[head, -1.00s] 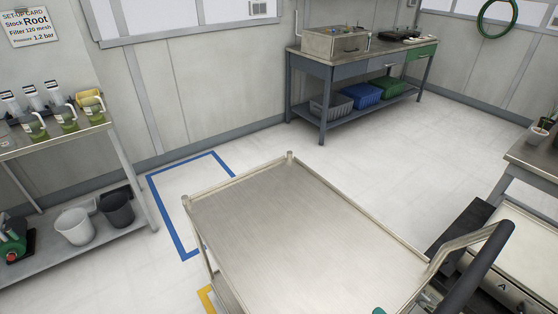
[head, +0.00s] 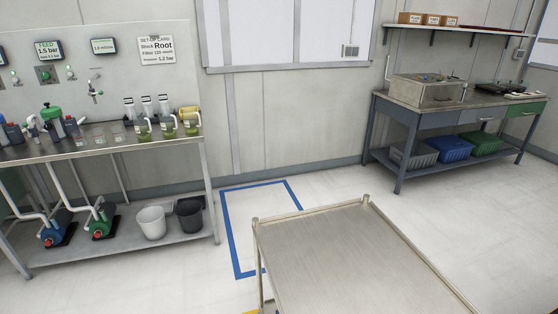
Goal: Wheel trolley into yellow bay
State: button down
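The steel trolley (head: 365,262) stands at the bottom of the head view, its flat top bare with a low raised rim. Its near end and handle are out of frame. A small piece of yellow floor marking (head: 252,311) shows at the bottom edge, beside the trolley's left side; most of the yellow bay is hidden or out of frame. I cannot tell how far the trolley stands over it. My gripper is not in view.
A blue floor outline (head: 230,235) lies beyond the trolley, partly covered by it. A steel bench (head: 100,147) with jugs, buckets and pumps stands left. A workbench (head: 385,130) with crates below stands at the back right. The floor (head: 490,225) to the right is clear.

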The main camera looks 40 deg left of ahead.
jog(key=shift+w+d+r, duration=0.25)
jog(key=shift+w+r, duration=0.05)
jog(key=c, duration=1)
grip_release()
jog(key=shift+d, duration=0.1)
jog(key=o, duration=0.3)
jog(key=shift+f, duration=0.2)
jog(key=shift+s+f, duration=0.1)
